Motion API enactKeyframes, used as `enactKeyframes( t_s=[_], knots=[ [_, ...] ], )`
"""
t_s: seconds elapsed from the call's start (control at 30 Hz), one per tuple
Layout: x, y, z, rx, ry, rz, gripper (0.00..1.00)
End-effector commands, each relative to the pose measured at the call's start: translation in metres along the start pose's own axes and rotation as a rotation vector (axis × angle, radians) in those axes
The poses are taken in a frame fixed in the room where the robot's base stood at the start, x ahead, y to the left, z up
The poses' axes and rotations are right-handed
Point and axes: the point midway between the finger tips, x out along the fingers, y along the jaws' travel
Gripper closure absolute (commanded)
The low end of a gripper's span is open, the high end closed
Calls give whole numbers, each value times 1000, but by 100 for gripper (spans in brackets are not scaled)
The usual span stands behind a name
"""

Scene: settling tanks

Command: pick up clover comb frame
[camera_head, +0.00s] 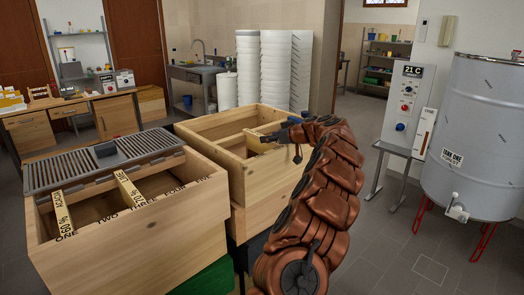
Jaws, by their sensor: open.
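The near wooden box (140,238) holds two labelled comb frames. The left frame (63,213) has a yellow label that seems to read acacia. The right frame (130,190) has a pale label too small to read surely. The far wooden box (262,185) has a pale wooden bar (262,145) near its right end, perhaps another frame; no label on it is readable. I cannot tell which one is the clover comb frame. My gripper (273,137) is open at that bar, above the far box. My arm hides part of the box's right side; contact is unclear.
A slotted grey rack (105,162) lies across the near box's back edge, with a dark block on it. A metal tank (480,130) and a control panel (404,105) stand at the right. White stacked columns (275,70) stand behind. Floor between box and tank is clear.

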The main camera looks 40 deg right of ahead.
Motion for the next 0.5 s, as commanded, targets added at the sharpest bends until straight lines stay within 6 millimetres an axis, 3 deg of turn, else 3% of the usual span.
enactKeyframes(
  t_s=[0.2, 0.5],
  knots=[
    [22, -1, 0, 0, -4, -3, 44],
    [29, -2, 0, 0, -1, -4, 44]
  ],
)
